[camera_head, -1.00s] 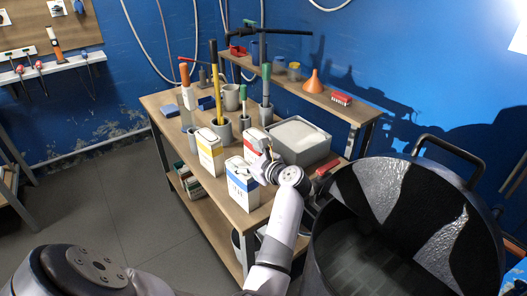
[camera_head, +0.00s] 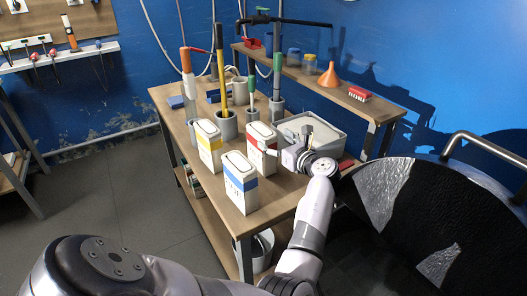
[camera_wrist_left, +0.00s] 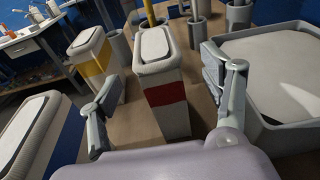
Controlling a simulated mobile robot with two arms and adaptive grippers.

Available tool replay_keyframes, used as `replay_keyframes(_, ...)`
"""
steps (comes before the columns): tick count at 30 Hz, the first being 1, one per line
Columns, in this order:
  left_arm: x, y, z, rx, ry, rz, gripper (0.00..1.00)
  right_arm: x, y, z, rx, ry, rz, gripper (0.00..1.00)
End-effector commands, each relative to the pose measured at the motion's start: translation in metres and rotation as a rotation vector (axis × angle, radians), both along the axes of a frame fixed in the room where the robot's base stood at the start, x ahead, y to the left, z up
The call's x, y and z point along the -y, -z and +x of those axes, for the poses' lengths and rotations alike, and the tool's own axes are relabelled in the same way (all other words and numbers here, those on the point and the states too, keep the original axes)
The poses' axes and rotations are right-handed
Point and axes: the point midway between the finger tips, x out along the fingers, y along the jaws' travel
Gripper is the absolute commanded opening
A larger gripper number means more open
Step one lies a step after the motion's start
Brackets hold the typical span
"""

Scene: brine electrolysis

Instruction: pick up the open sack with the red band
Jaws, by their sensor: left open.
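The open sack with the red band (camera_head: 259,160) is a pale upright block with a white top. It stands on the wooden table between the other sacks and a grey tub. In the left wrist view the red-band sack (camera_wrist_left: 164,95) stands upright just ahead, between my spread fingers. My left gripper (camera_head: 286,146) is open and empty, at the sack's right side in the head view; its fingers also show in the left wrist view (camera_wrist_left: 160,80). Contact cannot be told. A yellow-band sack (camera_head: 209,153) and a blue-band sack (camera_head: 239,188) stand beside it. My right gripper is out of view.
The grey tub (camera_head: 340,141) stands close right of the red-band sack. Grey pots with tall tools (camera_head: 226,125) stand behind. A raised shelf holds an orange funnel (camera_head: 329,76) and a red box (camera_head: 360,94). A large dark drum (camera_head: 430,195) is at right.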

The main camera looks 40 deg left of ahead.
Motion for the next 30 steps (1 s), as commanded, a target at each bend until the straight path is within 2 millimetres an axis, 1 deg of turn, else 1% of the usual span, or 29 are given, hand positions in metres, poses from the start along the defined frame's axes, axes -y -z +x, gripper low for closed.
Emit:
replay_keyframes(1,-0.007,-0.001,0.001,0.0,-0.003,0.0,0.72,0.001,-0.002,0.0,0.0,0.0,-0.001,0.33)
replay_keyframes(5,-0.02,0.002,0.005,0.0,-0.002,0.0,0.72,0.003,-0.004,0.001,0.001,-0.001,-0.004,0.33)
replay_keyframes(12,-0.054,0.009,0.013,0.001,-0.002,0.0,0.72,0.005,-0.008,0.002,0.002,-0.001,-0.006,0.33)
replay_keyframes(15,-0.062,0.011,0.015,0.001,-0.002,-0.001,0.72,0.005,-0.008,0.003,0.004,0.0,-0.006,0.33)
replay_keyframes(23,-0.063,0.011,0.015,0.001,-0.001,-0.001,0.71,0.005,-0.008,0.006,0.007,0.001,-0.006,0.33)
replay_keyframes(30,-0.063,0.011,0.015,0.001,-0.001,-0.001,0.55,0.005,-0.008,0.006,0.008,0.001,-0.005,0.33)
